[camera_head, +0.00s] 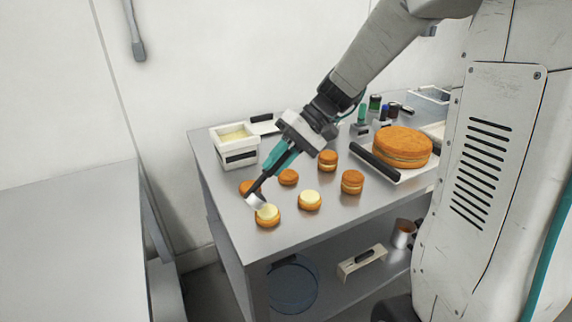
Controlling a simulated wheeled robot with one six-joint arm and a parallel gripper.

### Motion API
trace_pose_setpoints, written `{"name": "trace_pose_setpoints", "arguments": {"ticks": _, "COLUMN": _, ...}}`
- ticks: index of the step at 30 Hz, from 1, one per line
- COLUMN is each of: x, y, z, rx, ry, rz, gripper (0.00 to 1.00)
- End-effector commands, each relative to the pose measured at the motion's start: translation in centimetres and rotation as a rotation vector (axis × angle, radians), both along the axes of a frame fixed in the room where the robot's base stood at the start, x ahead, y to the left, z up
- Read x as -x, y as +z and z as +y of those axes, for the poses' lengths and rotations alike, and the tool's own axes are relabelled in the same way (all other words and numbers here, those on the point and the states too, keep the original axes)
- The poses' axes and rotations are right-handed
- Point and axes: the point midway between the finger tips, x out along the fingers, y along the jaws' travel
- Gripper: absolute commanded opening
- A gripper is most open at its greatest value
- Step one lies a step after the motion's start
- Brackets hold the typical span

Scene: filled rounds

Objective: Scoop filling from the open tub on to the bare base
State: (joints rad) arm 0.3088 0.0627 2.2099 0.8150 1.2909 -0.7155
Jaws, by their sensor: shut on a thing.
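My gripper (272,165), with teal fingers, is shut on a dark-handled scoop (256,202). The scoop points down left, and its pale metal end is just above or touching the front round's back edge; I cannot tell which. That front round (267,220) has pale filling on top. A second round (310,201) to its right also carries pale filling. A bare orange-brown round (288,177) sits behind them. Another bare-looking round (246,187) is partly hidden by the scoop. The open white tub (235,152) at the back left shows pale yellow filling inside.
Two sandwiched rounds (353,182) (328,160) stand to the right. A large filled cake (403,146) sits on a tray with a dark handle. Small jars (375,102) stand at the back. The grey table's front left edge (243,252) is clear. A shelf below holds a few items.

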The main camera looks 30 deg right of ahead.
Motion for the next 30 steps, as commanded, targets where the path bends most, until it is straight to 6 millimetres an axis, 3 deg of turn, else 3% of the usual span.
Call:
{"name": "trace_pose_setpoints", "arguments": {"ticks": 3, "x": 0.0, "y": 0.7, "z": 1.8, "rx": 0.151, "ry": 0.01, "rz": -0.007, "gripper": 0.0}}
{"name": "trace_pose_setpoints", "arguments": {"ticks": 15, "x": 0.0, "y": 2.3, "z": 6.2, "rx": 0.567, "ry": 0.014, "rz": -0.006, "gripper": 0.0}}
{"name": "trace_pose_setpoints", "arguments": {"ticks": 22, "x": 0.0, "y": 3.4, "z": 7.7, "rx": 0.743, "ry": 0.01, "rz": -0.002, "gripper": 0.0}}
{"name": "trace_pose_setpoints", "arguments": {"ticks": 30, "x": 0.0, "y": 3.9, "z": 8.2, "rx": 0.82, "ry": 0.003, "rz": 0.002, "gripper": 0.0}}
